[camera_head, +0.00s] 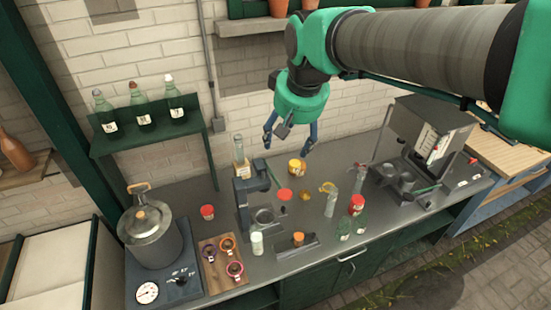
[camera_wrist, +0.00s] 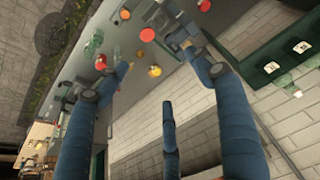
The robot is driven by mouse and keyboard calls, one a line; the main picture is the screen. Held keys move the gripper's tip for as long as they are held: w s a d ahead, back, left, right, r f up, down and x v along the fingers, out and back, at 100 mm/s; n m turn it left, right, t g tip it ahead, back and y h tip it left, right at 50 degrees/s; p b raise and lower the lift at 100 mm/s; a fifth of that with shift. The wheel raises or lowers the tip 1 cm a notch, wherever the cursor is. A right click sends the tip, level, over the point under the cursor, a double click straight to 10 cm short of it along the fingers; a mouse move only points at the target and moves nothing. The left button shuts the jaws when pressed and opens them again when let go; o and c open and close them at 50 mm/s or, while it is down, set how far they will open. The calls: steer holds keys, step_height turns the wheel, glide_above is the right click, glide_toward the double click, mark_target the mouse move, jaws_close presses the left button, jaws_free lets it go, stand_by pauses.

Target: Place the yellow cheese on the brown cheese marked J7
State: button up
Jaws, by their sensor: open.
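My gripper (camera_head: 290,145) is open and empty, its blue fingers pointing down above the back of the counter. In the wrist view, my gripper (camera_wrist: 160,85) shows its fingers spread wide with nothing between them. A round yellow piece with a pale label, which looks like the yellow cheese (camera_head: 297,166), sits on the counter below and slightly right of the fingers; it also shows in the wrist view (camera_wrist: 155,71). A small brownish-orange round (camera_head: 304,195) lies in front of it. No J7 mark is legible, so I cannot tell which piece is the brown cheese.
Red rounds (camera_head: 207,211) and (camera_head: 357,203) stand left and right. A dark stand (camera_head: 252,190), a glass cylinder (camera_head: 331,203) and a tall bottle (camera_head: 239,150) crowd the counter (camera_head: 190,215). A metal pot (camera_head: 152,240) is at left, a grey machine (camera_head: 425,140) at right.

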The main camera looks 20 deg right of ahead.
steer(key=s+a+f, duration=0.1)
steer(key=s+f, duration=0.1)
steer(key=s, duration=0.6)
steer(key=s+a+f+t, duration=0.1)
steer(key=s+a+f, duration=0.1)
steer(key=s, duration=0.7)
steer(key=shift+a+f, duration=0.2)
steer(key=shift+f, duration=0.05)
steer(key=shift+s+f, duration=0.1)
step_height(320, 180, down, 18)
steer(key=b, duration=1.8)
steer(key=shift+f+b, duration=0.15)
steer(key=shift+b, duration=0.15)
